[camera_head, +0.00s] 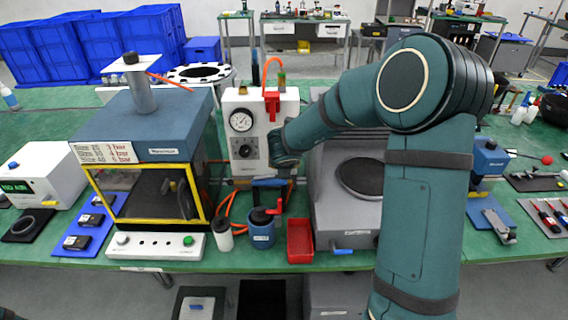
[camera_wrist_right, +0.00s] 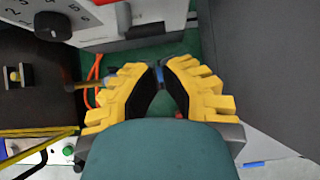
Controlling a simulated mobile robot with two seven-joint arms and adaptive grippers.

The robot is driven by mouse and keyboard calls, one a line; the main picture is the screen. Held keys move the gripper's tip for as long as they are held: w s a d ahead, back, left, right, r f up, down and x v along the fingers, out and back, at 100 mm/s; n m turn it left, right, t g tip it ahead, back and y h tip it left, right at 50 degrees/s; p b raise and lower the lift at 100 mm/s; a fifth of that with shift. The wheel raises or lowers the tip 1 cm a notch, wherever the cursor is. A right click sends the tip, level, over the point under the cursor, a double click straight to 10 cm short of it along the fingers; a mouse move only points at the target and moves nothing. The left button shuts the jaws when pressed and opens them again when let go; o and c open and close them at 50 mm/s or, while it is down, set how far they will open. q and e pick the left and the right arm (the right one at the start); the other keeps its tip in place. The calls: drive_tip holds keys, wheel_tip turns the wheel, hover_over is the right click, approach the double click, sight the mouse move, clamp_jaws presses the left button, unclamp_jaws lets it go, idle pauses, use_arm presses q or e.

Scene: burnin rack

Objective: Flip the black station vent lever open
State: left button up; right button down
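I cannot single out the black vent lever. The white station (camera_head: 262,107) has a gauge, a black knob (camera_head: 248,152) and a red lever (camera_head: 270,98) on top; the knob also shows in the wrist view (camera_wrist_right: 52,25). My left gripper is not in view.
A yellow-framed chamber (camera_head: 150,140) stands left; a grey machine (camera_head: 345,215) with a round dark plate stands right. A blue pot (camera_head: 262,233), white bottle (camera_head: 223,238) and red tray (camera_head: 300,242) crowd the front. An orange hose (camera_head: 232,208) lies close by.

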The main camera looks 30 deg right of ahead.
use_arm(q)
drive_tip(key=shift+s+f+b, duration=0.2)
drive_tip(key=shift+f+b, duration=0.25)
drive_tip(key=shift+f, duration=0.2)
use_arm(e)
drive_tip(key=x, duration=0.6)
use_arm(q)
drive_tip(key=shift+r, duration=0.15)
use_arm(e)
drive_tip(key=shift+d, duration=0.15)
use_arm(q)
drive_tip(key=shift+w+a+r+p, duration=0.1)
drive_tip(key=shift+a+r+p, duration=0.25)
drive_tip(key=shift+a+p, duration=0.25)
use_arm(e)
drive_tip(key=shift+h, duration=0.3)
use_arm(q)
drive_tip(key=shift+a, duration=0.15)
use_arm(e)
drive_tip(key=shift+r, duration=0.1)
